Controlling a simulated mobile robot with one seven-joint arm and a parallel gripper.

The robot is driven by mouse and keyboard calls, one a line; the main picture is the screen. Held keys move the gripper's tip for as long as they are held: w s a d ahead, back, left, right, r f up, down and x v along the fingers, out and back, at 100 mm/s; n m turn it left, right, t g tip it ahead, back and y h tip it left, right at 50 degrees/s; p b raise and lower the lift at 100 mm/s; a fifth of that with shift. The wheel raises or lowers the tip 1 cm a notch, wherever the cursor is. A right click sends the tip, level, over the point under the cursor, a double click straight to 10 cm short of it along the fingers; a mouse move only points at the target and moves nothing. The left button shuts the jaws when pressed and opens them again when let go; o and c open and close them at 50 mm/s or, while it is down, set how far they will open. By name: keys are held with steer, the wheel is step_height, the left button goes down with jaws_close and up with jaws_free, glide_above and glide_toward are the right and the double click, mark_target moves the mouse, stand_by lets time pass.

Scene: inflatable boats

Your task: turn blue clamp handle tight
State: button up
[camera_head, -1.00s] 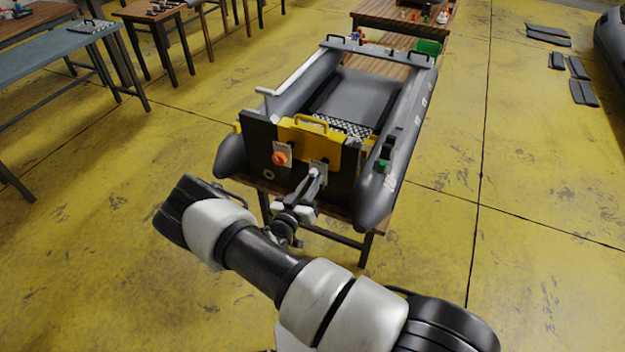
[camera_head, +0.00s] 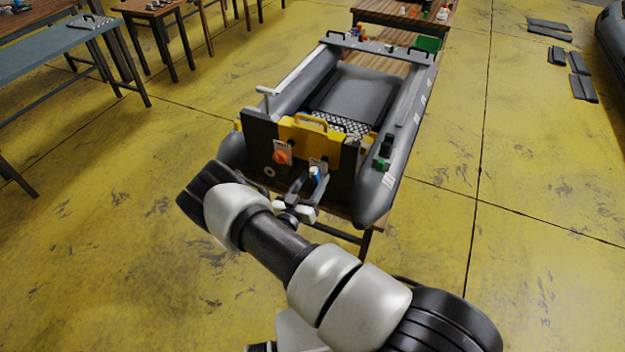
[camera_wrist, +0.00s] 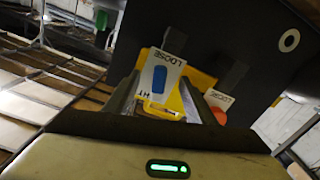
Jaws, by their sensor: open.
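The blue clamp handle (camera_head: 314,173) is on a pale label plate at the right of the boat's black transom board (camera_head: 345,165). In the wrist view the blue handle (camera_wrist: 160,77) lies against the white plate, which reads LOOSE along one edge; a second word is partly hidden. My gripper (camera_head: 307,186) is open in front of the blue handle, and in the wrist view its two fingers (camera_wrist: 163,92) stand on either side of the plate. I cannot tell whether they touch the handle.
An orange handle (camera_head: 281,157) on a similar plate sits left of the blue one, below the yellow clamp plate (camera_head: 300,133). The grey inflatable boat (camera_head: 388,170) rests on a wooden table. Workbenches (camera_head: 60,50) stand at the left; the yellow floor between is clear.

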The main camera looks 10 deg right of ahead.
steer(key=p+v, duration=0.1)
steer(key=v, duration=0.7)
steer(key=shift+p, duration=0.3)
